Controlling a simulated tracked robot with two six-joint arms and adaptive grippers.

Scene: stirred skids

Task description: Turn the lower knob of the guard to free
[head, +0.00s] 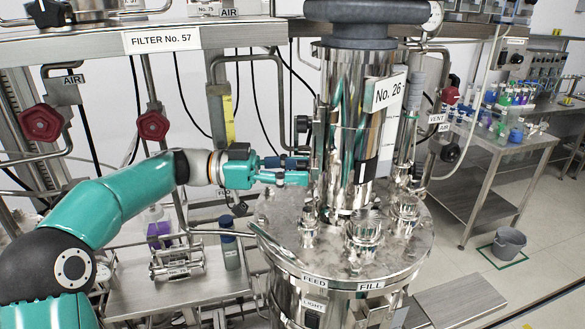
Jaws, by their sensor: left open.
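My left gripper (306,171) is open beside the left side of the polished steel column labelled No. 26 (345,130). Its two fingers point right, one above the other, with the tips close to the column's edge. A black knob (303,124) stands on the column's left side, a little above the fingers. I cannot tell for sure which part is the guard. A lower knob is not clearly visible; the fingers cover that area, and I cannot tell whether they touch anything. My right gripper is not in view.
The round steel vessel lid (283,228) with several fittings lies below the gripper. Red handwheels (152,125) and pipes stand at the left, under the FILTER No. 57 sign (162,40). A steel table (480,150) with bottles stands right, near a grey bucket (509,243) on open floor.

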